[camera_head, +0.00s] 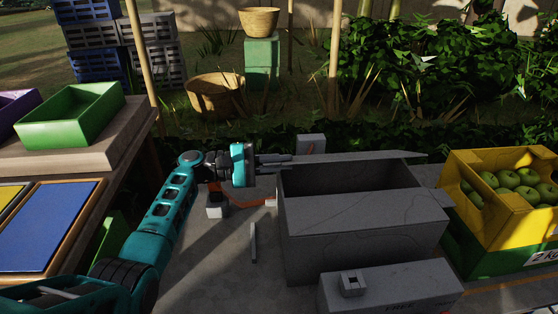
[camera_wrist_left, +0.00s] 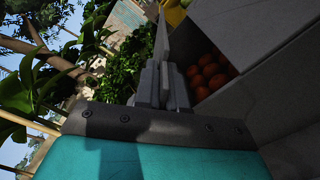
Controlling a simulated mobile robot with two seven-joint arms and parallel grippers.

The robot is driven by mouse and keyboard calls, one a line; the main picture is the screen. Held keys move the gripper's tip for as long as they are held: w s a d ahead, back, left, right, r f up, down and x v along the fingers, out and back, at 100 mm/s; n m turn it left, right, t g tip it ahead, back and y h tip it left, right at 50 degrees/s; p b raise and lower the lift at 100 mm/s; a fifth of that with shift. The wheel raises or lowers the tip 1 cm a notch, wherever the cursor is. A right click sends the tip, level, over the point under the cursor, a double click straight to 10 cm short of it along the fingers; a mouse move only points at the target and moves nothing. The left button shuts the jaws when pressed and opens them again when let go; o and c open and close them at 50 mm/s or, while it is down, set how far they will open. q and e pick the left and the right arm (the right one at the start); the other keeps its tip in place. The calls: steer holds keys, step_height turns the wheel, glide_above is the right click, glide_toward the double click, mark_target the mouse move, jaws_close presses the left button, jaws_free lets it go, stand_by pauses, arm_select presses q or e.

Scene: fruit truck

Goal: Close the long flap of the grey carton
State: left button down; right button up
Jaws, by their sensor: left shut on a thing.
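The grey carton (camera_head: 345,240) stands on the table in the middle of the head view. Its near long flap (camera_head: 365,207) lies over the near part of the opening. Its far long flap (camera_head: 370,158) shows nearly edge-on along the far rim. My left gripper (camera_head: 288,159) is at the left end of this far flap, shut on it. In the wrist view, the fingers (camera_wrist_left: 162,88) pinch the flap (camera_wrist_left: 162,42), which runs on beyond them. Round orange-red fruit (camera_wrist_left: 208,75) lies inside the carton. My right gripper is not in view.
A grey box (camera_head: 390,289) with a small block (camera_head: 351,283) on it stands in front of the carton. A yellow-green carton of green apples (camera_head: 500,248) is close on the right. A thin grey bar (camera_head: 253,243) lies left of the carton. A green crate (camera_head: 70,115) is at left.

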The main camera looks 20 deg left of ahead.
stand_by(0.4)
arm_select(q)
steer(key=c, duration=1.3)
jaws_free()
steer(key=v, duration=0.7)
steer(key=shift+a+p, duration=0.25)
steer(key=shift+p, duration=0.15)
steer(key=shift+s, duration=0.15)
